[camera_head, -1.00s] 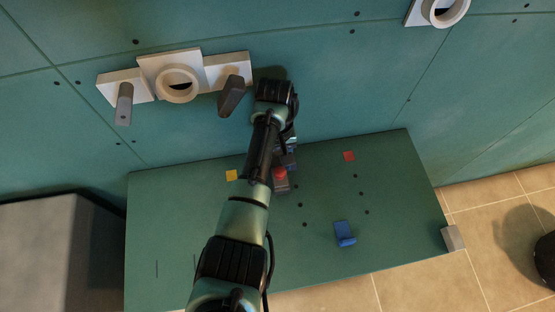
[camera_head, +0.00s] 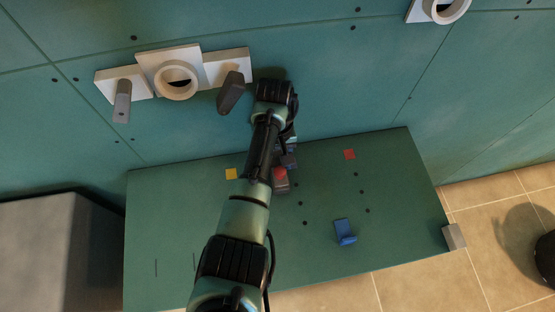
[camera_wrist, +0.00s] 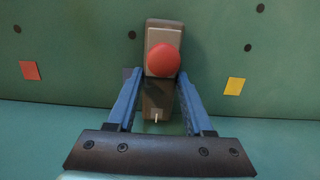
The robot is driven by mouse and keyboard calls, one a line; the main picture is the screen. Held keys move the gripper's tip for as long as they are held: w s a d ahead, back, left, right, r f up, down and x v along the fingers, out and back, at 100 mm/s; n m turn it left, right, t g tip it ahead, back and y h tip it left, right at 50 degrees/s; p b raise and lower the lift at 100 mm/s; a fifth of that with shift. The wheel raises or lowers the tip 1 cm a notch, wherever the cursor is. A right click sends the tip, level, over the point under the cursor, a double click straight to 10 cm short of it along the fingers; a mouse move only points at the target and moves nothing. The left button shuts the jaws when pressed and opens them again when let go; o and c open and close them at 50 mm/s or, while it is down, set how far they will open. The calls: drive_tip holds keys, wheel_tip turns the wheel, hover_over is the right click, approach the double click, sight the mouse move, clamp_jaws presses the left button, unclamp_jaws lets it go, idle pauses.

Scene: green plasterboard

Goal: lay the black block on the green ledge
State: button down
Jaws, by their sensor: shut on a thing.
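The black block (camera_wrist: 157,100) shows as a dark grey box with a lighter face and a red round button (camera_wrist: 163,59) on it. My gripper (camera_wrist: 157,76) has its two blue fingers on either side of this block and is shut on it. In the head view the block (camera_head: 281,186) shows beside my arm, with the red button at its top; my arm hides part of it and most of the gripper. The green ledge (camera_head: 400,210) lies under the block. I cannot tell whether the block touches the ledge.
A yellow square (camera_head: 231,174) and a red square (camera_head: 349,155) lie on the ledge to either side. A blue object (camera_head: 344,232) stands nearer its front. White wall fittings (camera_head: 177,78) with a ring and pegs are above. The ledge's right part is mostly clear.

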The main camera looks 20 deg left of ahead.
drive_tip(key=shift+f, duration=0.15)
drive_tip(key=shift+c, duration=1)
unclamp_jaws()
wheel_tip(320, 180, up, 12)
drive_tip(key=w, duration=0.1)
drive_tip(key=shift+a+p, duration=0.35)
drive_tip(key=shift+f, duration=0.1)
